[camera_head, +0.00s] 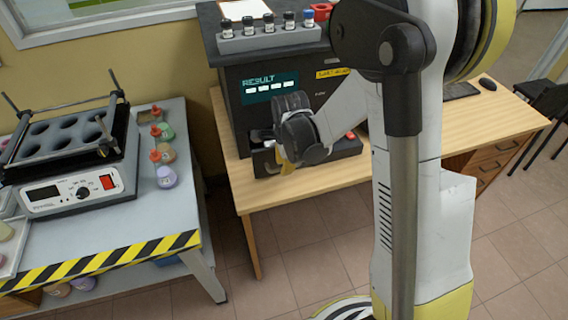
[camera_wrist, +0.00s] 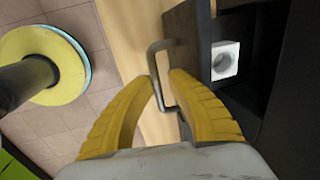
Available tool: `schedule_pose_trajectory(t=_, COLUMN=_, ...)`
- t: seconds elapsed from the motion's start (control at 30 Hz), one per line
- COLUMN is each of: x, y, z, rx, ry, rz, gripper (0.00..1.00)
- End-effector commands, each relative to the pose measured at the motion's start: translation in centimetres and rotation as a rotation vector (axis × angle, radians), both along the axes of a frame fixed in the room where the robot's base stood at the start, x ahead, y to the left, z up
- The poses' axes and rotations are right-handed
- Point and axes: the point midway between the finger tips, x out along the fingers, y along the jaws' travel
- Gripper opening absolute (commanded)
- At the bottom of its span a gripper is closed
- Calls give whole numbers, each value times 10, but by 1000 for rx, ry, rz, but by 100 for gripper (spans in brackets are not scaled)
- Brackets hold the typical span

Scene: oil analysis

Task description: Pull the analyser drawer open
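The analyser (camera_head: 232,112) is a dark box on the wooden desk, with a lit "RESULT" screen. In the wrist view its drawer front (camera_wrist: 184,48) is a dark panel standing out from the body, with a white holder with a round hole (camera_wrist: 225,62) visible behind it. The drawer looks at least partly open. A grey metal bar handle (camera_wrist: 154,62) is on its outer face. My gripper (camera_wrist: 162,80) has its yellow fingers on either side of the handle bar, seemingly closed on it. In the head view my gripper (camera_head: 287,166) is low before the analyser, hiding much of the drawer.
A rack of small bottles (camera_head: 268,40) stands on the analyser. The desk (camera_head: 330,178) reaches right, with a mouse (camera_head: 488,84). At left a grey bench (camera_head: 125,220) with striped edging carries a heater block (camera_head: 75,190) and several flasks. Tiled floor lies between.

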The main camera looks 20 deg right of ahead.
Motion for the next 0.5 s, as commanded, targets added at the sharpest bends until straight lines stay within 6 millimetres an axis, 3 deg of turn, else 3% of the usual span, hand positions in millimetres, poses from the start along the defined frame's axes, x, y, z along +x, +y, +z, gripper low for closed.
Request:
schedule_pose_trajectory(t=0.3, x=0, y=0, z=3, rx=0, ry=-1, rz=0, gripper=20)
schedule_pose_trajectory(t=0.5, x=-6, y=0, z=30, rx=0, ry=-1, rz=0, gripper=20)
